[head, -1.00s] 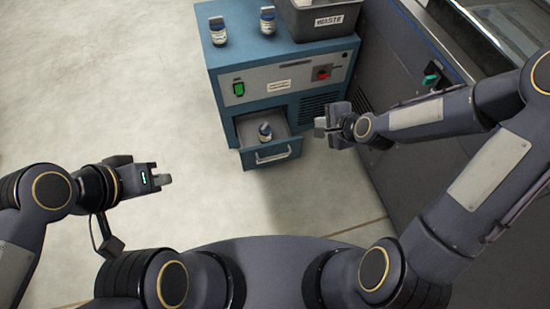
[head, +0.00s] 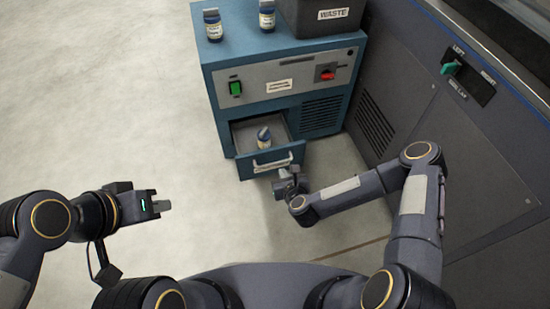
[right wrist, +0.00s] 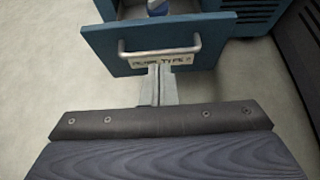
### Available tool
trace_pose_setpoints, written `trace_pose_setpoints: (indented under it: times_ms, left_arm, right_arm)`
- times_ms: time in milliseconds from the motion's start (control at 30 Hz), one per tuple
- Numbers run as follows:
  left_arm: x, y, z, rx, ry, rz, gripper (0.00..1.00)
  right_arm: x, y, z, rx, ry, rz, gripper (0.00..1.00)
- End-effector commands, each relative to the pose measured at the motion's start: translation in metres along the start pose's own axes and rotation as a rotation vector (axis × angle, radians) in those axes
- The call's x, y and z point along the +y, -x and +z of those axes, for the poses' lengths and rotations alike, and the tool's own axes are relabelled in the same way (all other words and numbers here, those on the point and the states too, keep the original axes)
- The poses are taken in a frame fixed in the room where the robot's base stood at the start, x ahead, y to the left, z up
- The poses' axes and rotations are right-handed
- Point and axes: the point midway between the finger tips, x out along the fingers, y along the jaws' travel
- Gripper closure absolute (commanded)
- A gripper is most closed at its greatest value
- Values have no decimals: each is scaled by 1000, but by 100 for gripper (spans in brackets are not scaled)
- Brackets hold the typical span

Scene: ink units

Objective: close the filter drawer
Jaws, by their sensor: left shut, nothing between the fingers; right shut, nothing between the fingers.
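The filter drawer (head: 250,165) stands pulled out of the low front of the blue cabinet (head: 285,110). A small bottle with a blue cap (head: 264,139) is inside it. In the right wrist view the drawer front (right wrist: 105,48) shows a metal handle (right wrist: 160,52) and a partly covered label. My right gripper (head: 284,174) is shut and empty at the drawer front. Its fingertips (right wrist: 160,68) show just below the handle bar, over the label; I cannot tell whether they touch. My left gripper (head: 163,206) is shut and empty over the floor, left of the drawer.
Two bottles (head: 213,25) (head: 266,16) and a dark waste bin (head: 305,20) stand on the cabinet. Its front has a green switch (head: 236,88) and a red knob (head: 327,74). A dark machine with a green lever (head: 451,68) stands at the right. Floor at left is clear.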

Motion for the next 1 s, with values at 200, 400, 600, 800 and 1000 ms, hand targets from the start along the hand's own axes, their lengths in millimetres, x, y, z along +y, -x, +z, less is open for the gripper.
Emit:
trace_pose_setpoints:
  times_ms: [200,400,600,800,1000]
  left_arm:
    - [-8,-16,8,0,0,0,100]
    - [-12,-25,13,0,0,0,100]
    - [-14,-30,15,0,0,0,100]
    - [-14,-30,15,0,0,0,100]
    - [-14,-30,15,0,0,0,100]
  right_arm:
    - [0,-51,-3,-2,3,-1,100]
    - [0,-86,5,-3,5,1,100]
    - [0,-104,16,1,4,2,100]
    - [0,-108,20,1,3,1,100]
    - [0,-108,20,2,3,2,100]
